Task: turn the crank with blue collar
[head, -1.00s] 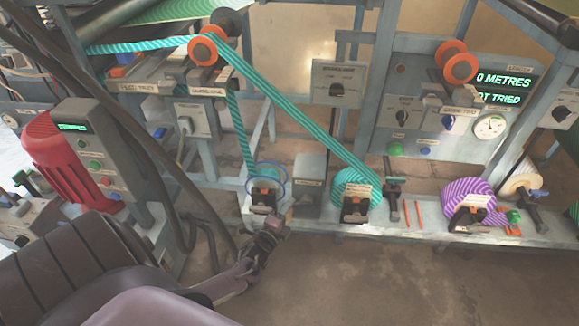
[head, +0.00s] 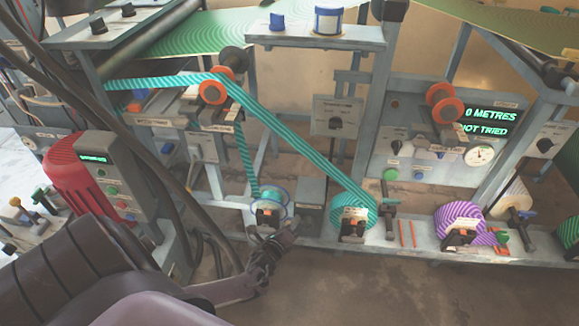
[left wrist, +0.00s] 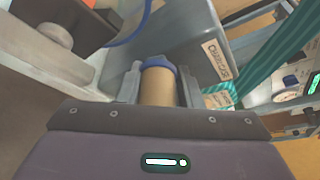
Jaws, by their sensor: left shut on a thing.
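The crank's handle, a tan cylinder (left wrist: 157,87) with a blue collar (left wrist: 158,63) at its far end, stands between my left gripper's fingers in the left wrist view. My left gripper (left wrist: 160,84) is shut on this handle, one finger on each side. In the head view my left gripper (head: 277,238) is at the front edge of the low bench, just below a blue-rimmed reel (head: 286,196) with teal band. There the gripper hides the crank. My right gripper is not in view.
A grey box (head: 309,206) stands right of the reel, close to my gripper. A teal roll (head: 347,208) and a purple striped roll (head: 458,219) sit further right along the bench. The floor in front is clear.

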